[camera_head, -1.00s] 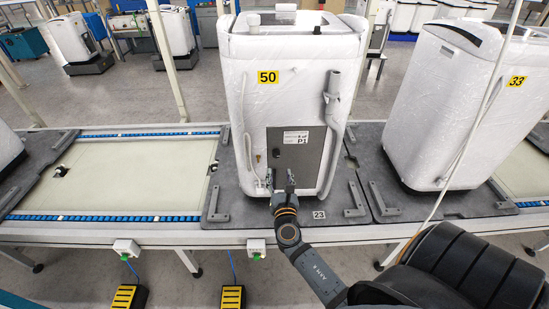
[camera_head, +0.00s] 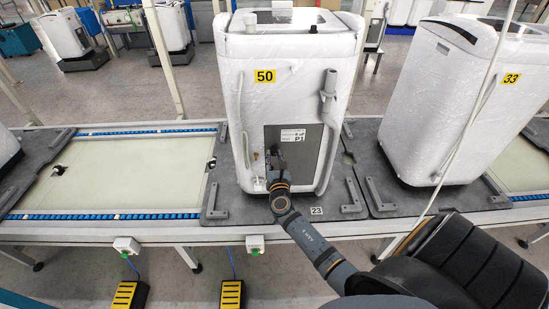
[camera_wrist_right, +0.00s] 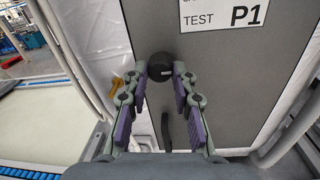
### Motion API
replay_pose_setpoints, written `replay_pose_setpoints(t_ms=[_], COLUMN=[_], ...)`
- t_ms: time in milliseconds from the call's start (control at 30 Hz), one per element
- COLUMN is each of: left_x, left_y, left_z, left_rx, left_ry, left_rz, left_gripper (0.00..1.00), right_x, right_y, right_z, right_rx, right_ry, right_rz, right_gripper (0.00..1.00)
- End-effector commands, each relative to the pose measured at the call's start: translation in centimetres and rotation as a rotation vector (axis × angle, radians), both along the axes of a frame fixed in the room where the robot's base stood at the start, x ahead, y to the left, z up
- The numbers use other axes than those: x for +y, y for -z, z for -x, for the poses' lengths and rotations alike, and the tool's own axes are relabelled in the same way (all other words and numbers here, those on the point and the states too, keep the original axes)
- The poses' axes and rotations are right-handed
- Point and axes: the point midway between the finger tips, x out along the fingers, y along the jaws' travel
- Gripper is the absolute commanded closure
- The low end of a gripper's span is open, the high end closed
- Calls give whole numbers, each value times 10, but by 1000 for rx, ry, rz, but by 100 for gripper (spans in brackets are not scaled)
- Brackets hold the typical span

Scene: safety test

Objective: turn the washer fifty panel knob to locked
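The washer with the yellow 50 label (camera_head: 264,76) stands upright on a dark grey pallet, wrapped in clear film. Its grey panel (camera_head: 309,150) carries a white label reading P1; the panel also fills much of the right wrist view (camera_wrist_right: 225,90). A round black knob (camera_wrist_right: 158,65) sits on the panel below that label. My right gripper (camera_head: 275,159) is in front of the panel's lower left and hides the knob in the head view. In the wrist view my right gripper (camera_wrist_right: 160,70) is open, fingertips on either side of the knob; contact is unclear. My left gripper is not in view.
A grey hose (camera_head: 328,130) runs down the washer's right side. A brass-coloured fitting (camera_wrist_right: 117,85) is left of the panel. Washer 33 (camera_head: 440,105) stands on the neighbouring pallet at right.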

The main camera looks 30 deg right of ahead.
Motion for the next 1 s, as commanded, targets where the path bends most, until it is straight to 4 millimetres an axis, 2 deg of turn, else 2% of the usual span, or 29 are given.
replay_pose_setpoints(t_ms=[33,100,467,667,1000], left_x=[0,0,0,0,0], left_y=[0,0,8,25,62], left_z=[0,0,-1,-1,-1], left_rx=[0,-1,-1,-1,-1], left_ry=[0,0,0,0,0], left_rz=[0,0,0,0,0], left_gripper=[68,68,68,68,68], right_x=[0,0,0,0,0], right_y=[0,0,2,5,7], right_z=[0,0,0,0,0], right_rx=[0,0,-24,-86,-249], right_ry=[0,0,0,0,0], right_rz=[0,0,-39,-142,-411], right_gripper=[90,100,100,100,100])
